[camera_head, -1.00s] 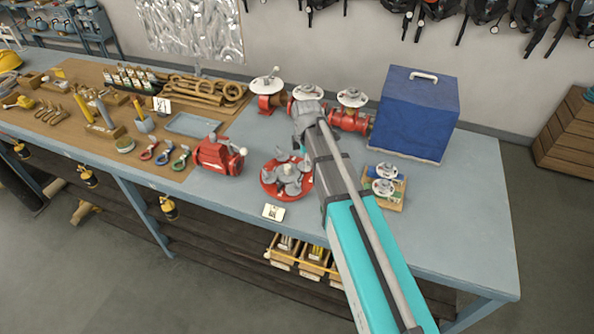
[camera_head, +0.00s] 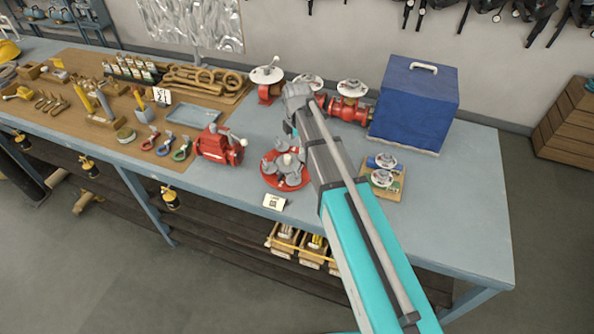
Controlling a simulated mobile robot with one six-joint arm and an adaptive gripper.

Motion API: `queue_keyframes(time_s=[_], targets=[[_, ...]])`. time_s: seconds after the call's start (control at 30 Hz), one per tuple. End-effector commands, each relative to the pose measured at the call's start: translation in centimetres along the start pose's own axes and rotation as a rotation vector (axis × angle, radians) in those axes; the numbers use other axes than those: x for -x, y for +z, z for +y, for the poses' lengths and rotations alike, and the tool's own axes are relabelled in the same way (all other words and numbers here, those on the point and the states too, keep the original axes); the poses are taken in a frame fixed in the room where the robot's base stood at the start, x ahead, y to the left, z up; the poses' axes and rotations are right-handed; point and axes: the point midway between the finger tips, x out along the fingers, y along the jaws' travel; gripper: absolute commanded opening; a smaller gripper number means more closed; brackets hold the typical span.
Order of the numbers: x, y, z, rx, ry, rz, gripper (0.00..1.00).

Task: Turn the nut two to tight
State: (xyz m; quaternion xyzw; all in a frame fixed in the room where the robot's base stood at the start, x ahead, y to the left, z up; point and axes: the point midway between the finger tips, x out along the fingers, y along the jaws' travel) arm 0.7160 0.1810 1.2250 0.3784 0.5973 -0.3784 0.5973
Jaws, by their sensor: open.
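A round red disc (camera_head: 296,185) with several upright grey nuts or lugs on it (camera_head: 268,167) stands on the grey-blue workbench (camera_head: 460,220). I cannot tell which of these is nut two, nor how tight any of them is. My gripper (camera_head: 289,128) hangs at the far end of my arm, beyond and above the disc. It is open, but it is small and mostly hidden by my wrist. I see it hold nothing. My teal and grey arm crosses in from the lower right and hides part of the disc's right side.
A white tag (camera_head: 275,202) lies in front of the disc. A red pump-like unit (camera_head: 215,147) is at left. Red valves with white handwheels (camera_head: 352,88) stand behind, beside a blue case (camera_head: 413,110). A small valve board (camera_head: 395,191) is to the right.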

Motion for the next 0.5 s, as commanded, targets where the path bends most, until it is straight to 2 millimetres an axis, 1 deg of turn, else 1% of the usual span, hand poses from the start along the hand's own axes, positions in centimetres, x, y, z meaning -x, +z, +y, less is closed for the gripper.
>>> queue_keyframes(time_s=[0.03,0.5], targets=[[-0.5,0.0,0.0,0.0,0.0,0.0,0.91],[-4.0,0.0,0.0,-0.001,0.0,0.0,0.91]])
